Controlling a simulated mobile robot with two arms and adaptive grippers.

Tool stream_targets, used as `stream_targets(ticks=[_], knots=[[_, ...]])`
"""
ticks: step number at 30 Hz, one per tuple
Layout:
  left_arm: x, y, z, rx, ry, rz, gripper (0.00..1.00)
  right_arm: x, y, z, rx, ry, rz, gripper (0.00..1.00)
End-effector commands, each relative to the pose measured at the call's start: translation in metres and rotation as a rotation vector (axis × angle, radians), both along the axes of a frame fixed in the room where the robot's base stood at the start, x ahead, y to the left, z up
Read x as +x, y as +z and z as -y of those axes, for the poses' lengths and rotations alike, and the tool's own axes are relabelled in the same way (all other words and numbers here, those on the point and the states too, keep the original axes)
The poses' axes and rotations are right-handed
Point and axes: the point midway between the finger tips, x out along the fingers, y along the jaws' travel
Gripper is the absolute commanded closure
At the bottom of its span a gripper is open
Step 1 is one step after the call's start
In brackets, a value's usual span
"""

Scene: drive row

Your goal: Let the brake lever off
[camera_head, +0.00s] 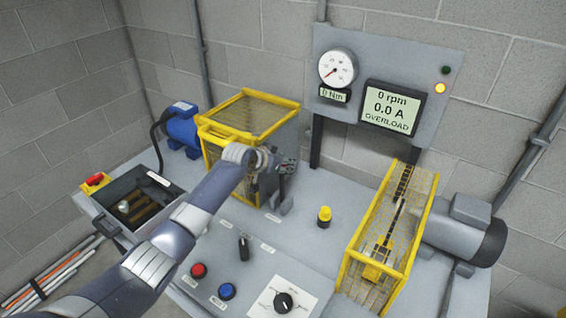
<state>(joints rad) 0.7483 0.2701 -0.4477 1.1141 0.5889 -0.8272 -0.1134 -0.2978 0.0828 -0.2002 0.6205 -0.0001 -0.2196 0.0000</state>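I cannot tell for sure which part is the brake lever. A short yellow-topped handle (325,213) stands on the grey bench between the two yellow guards. A small black lever (243,247) stands on the sloping front panel; its label is too small to read. My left gripper (279,206) hangs over the bench at the right front of the left yellow guard (247,115), to the left of the yellow-topped handle and apart from it. My arm and wrist hide part of the gripper, and its finger gap is unclear. My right gripper is out of view.
The front panel has a red button (198,270), a blue button (227,291) and a black rotary knob (283,302). The display (392,107) reads 0 rpm, 0.0 A, OVERLOAD; an amber lamp (440,88) is lit. A second yellow guard (352,262) stands right, beside a grey motor (455,235).

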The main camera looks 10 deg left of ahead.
Motion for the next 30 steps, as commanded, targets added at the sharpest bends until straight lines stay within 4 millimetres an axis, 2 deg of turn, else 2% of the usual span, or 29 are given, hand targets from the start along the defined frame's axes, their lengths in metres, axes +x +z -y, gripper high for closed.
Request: stream_targets(ticks=[1, 8, 9, 12, 23, 30], knots=[[0.003, 0.006, 0.001, -0.003, 0.000, 0.014, 1.00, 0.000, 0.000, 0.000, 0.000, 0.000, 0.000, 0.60], [0.003, 0.008, 0.001, -0.004, 0.000, 0.016, 1.00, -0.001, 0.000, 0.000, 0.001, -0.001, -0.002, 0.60], [0.003, 0.008, 0.001, -0.004, 0.000, 0.016, 0.67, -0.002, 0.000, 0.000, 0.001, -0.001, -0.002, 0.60], [0.003, 0.008, 0.001, -0.004, 0.000, 0.016, 0.47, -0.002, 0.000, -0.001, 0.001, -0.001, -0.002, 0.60], [0.001, 0.004, 0.000, -0.001, 0.000, 0.008, 0.47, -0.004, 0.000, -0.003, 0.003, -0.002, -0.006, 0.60], [-0.012, 0.014, -0.005, -0.001, 0.000, 0.008, 0.47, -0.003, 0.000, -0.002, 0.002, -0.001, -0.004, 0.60]])
